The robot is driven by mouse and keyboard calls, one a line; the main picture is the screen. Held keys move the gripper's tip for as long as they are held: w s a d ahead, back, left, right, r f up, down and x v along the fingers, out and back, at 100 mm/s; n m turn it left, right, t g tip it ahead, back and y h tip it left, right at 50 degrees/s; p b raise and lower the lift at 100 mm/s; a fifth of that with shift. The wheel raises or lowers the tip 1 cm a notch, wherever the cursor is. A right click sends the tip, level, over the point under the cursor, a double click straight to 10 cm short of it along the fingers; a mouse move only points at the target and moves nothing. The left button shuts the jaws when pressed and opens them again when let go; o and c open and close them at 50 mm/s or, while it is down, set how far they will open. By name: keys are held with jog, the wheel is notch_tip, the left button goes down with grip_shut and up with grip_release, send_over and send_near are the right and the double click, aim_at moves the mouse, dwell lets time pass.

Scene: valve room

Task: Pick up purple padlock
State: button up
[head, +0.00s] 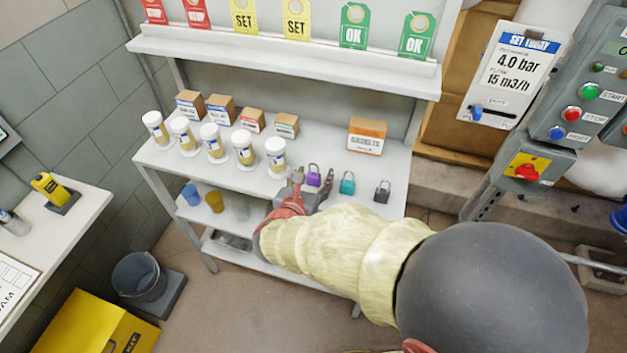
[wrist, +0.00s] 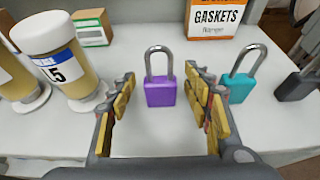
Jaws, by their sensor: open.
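The purple padlock (wrist: 160,92) stands upright on the white shelf, its grey shackle up, in the middle of the wrist view. It also shows in the head view (head: 314,177), just beyond my gripper. My gripper (wrist: 158,85) is open, with one finger on each side of the padlock. The fingers have yellowish pads, and a gap shows between the padlock and each finger. In the head view my gripper (head: 304,184) is at the shelf's front edge, partly hidden by my own arm.
A teal padlock (wrist: 238,85) stands close to the right finger, with a dark grey padlock (wrist: 297,84) further right. A white jar (wrist: 60,62) stands left of the left finger. A gaskets box (head: 367,136) is behind. The shelf (head: 325,150) between is clear.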

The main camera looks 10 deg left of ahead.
aim_at(314, 173)
jog(key=c, duration=0.3)
jog(key=c, duration=0.8)
jog(key=shift+c, duration=0.4)
jog(key=shift+r, duration=0.15)
jog(key=shift+r+p, duration=0.35)
jog(key=shift+r, duration=0.1)
notch_tip(314, 173, up, 2)
jog(key=shift+r+p, duration=0.2)
jog(key=shift+p, duration=0.55)
jog(key=s+d+r+p, duration=0.5)
jog(key=s+d+r, duration=0.4)
jog(key=d, duration=0.2)
jog(key=shift+r, duration=0.25)
